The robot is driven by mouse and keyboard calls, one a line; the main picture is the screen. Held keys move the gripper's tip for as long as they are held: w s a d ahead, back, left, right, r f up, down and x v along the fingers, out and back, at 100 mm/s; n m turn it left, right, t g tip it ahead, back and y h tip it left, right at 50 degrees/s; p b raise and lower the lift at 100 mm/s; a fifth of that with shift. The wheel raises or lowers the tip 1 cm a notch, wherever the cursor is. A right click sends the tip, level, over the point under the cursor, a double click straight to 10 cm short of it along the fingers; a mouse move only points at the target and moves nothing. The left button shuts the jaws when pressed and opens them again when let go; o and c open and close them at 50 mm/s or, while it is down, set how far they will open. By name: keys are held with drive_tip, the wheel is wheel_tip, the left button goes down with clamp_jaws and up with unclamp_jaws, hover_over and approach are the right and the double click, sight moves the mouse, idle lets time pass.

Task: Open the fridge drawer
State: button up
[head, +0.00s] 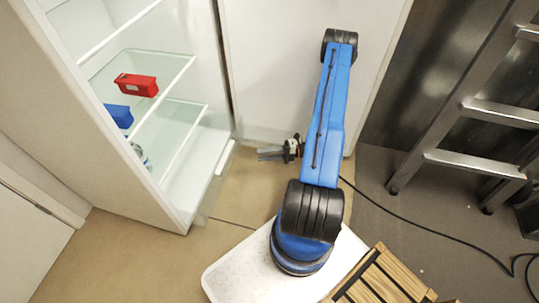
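The fridge (100,130) stands open at the left, with its inside facing right. A pale upright panel (212,186) lies along the low front of the fridge; it may be the drawer front, but I cannot tell for sure. The open white fridge door (270,70) is at the top middle, behind my arm. My gripper (260,154) is low, in front of the door, with its grey fingers pointing left towards the fridge. A gap separates it from the pale panel. It holds nothing that I can see. The finger spacing is too small to judge.
A red box (136,85) and a blue box (120,116) sit on the fridge shelves, with a small bottle lower down. A metal ladder (470,110) stands at the right. A slatted wooden piece (385,278) is at the bottom. Tan floor is clear between fridge and base.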

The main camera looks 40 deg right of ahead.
drive_tip(key=shift+v, duration=1.25)
drive_tip(key=s+a+r+n+g+h, duration=0.1)
drive_tip(key=a+r+n+g+h, duration=0.2)
drive_tip(key=a+r+n+g, duration=0.75)
drive_tip(key=a+r+n+g+h, duration=0.1)
drive_tip(key=a+r+n+h, duration=0.2)
drive_tip(key=r+n, duration=1.4)
drive_tip(key=s+a+r+n+t+h, duration=0.3)
drive_tip(key=s+r+n, duration=0.4)
drive_tip(key=r, duration=0.5)
drive_tip(key=s+a+r+n+t+h, duration=0.3)
drive_tip(key=s+r+n+h, duration=0.3)
drive_tip(key=s+r, duration=0.5)
drive_tip(key=shift+a+r+n+t, duration=0.25)
drive_tip(key=shift+r+n+t, duration=0.1)
drive_tip(key=shift+r+n, duration=0.5)
drive_tip(key=shift+w+a+f, duration=0.1)
drive_tip(key=shift+a+f, duration=0.05)
